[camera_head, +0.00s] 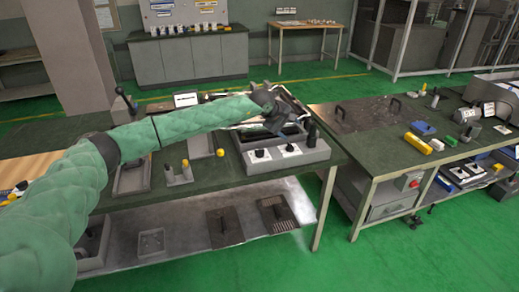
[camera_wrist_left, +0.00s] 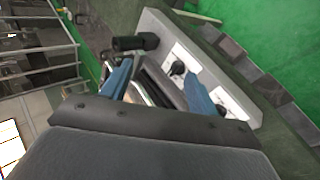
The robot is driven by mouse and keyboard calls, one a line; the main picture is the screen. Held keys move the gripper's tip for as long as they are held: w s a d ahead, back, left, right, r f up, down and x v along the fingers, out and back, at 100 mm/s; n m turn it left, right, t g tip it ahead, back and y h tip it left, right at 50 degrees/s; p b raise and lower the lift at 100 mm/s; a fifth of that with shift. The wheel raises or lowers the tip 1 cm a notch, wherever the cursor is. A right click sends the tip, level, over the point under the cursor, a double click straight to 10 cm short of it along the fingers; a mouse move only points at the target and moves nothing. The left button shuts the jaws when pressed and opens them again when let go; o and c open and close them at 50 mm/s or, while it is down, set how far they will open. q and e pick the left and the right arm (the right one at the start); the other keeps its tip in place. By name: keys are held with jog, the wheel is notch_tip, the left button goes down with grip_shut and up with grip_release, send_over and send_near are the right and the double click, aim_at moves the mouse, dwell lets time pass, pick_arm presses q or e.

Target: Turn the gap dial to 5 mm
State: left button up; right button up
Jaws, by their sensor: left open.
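A grey device (camera_head: 257,168) on the green-topped bench has two black dials on white plates on its front: a left dial (camera_head: 261,153) and a right dial (camera_head: 291,148). Their markings are too small to read, so I cannot tell which is the gap dial. My left gripper (camera_head: 276,127) is above the device, just behind the dials. In the left wrist view, the open blue fingers (camera_wrist_left: 160,70) are spread over the device with nothing held. One finger is close to the dials, one knob (camera_wrist_left: 178,69) and the other (camera_wrist_left: 221,109); contact cannot be told. My right gripper is out of view.
A second bench (camera_head: 385,150) with tools stands at right.

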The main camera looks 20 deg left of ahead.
aim_at(260, 150)
pick_arm(q)
jog(key=shift+s+a+f+m+g+y, duration=1.2)
jog(key=shift+a+f+m+y, duration=1.85)
jog(key=shift+a, duration=2.45)
jog(key=shift+m, duration=0.45)
jog(key=p+x, duration=0.2)
jog(key=x, duration=0.3)
jog(key=shift+w+f+p, duration=0.2)
jog(key=shift+w+p, duration=0.05)
jog(key=shift+p, duration=0.1)
jog(key=shift+w+a+f, duration=0.1)
jog(key=shift+w+f, duration=0.05)
jog(key=shift+f, duration=0.35)
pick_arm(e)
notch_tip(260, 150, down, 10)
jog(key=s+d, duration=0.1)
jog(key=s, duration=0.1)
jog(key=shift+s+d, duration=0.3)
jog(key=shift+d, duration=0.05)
pick_arm(q)
jog(key=c, duration=1)
jog(key=shift+y, duration=0.25)
